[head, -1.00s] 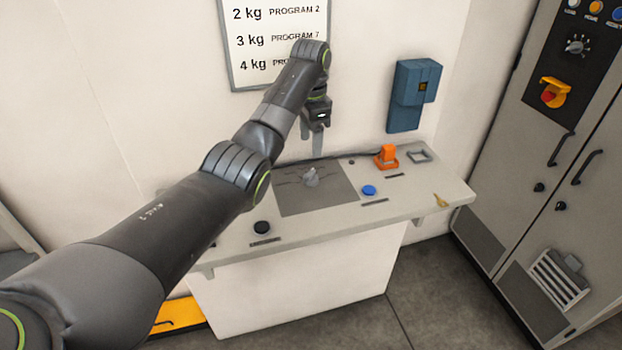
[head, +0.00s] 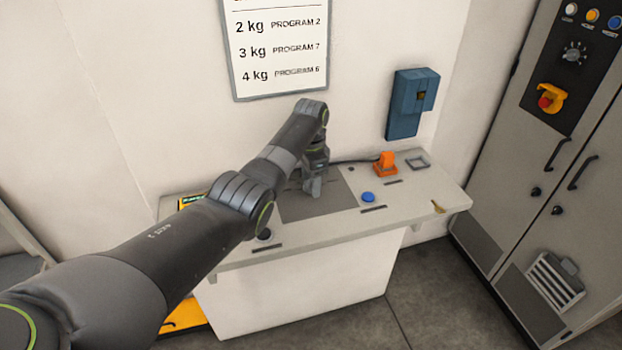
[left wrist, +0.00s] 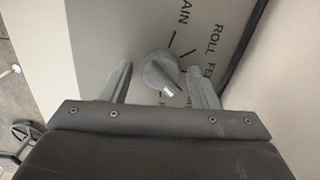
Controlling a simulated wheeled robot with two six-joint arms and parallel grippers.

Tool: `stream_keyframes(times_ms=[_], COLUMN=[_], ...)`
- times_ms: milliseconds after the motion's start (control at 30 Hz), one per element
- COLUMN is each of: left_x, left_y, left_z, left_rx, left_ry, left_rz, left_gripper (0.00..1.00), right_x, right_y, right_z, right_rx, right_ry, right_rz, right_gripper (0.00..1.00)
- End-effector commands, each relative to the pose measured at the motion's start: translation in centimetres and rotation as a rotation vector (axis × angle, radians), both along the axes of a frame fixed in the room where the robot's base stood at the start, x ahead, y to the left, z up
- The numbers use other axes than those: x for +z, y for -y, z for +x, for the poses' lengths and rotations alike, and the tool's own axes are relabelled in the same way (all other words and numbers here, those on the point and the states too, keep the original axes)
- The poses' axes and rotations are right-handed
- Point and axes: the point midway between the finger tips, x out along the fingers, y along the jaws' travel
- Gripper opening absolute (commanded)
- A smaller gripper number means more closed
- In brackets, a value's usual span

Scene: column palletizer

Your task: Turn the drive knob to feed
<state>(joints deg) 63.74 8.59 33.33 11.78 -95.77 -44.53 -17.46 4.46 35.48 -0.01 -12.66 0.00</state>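In the left wrist view a round grey knob (left wrist: 158,70) with a raised pointer bar and a white tip stands on a light panel. Printed lines and partly cut-off words, "AIN" and "ROLL FE", lie beside it. The white tip points down and slightly right in that view. My left gripper (left wrist: 159,66) is open, one finger on each side of the knob, with gaps that still look visible. In the head view my left gripper (head: 313,188) is low over the desk's grey panel (head: 325,202) and hides the knob. My right gripper is not in view.
The desk (head: 345,228) also carries a blue button (head: 368,197), a black button (head: 264,235), an orange device (head: 386,164) and a grey square frame (head: 417,163). A blue box (head: 405,115) hangs on the wall behind. A grey cabinet (head: 535,215) stands at right.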

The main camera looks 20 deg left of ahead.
Motion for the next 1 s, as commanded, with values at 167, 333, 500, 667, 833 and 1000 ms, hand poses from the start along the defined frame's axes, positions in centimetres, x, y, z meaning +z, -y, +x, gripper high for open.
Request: stream_keyframes(times_ms=[167, 333, 500, 667, 833, 1000], left_x=[0.0, 0.0, 0.1, 0.2, 0.3, 0.3], left_y=[0.0, 0.0, 0.0, 0.0, 0.0, 0.0], left_z=[0.0, 0.0, 0.0, 0.0, 0.0, 0.0], left_rx=[0.000, 0.001, 0.019, 0.081, 0.195, 0.334], left_ry=[0.000, 0.000, 0.000, 0.000, -0.001, -0.001], left_rz=[0.000, 0.000, 0.000, 0.000, 0.000, 0.000], left_gripper=[0.31, 0.15, 0.15, 0.15, 0.15, 0.15], right_x=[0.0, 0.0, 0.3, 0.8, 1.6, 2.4], right_y=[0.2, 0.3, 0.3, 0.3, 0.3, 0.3], right_z=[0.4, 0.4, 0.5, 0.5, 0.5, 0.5], right_rx=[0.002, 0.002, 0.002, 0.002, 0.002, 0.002], right_ry=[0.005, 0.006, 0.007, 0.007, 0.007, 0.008], right_rz=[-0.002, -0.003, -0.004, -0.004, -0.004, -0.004], right_gripper=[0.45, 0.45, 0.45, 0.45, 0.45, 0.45])
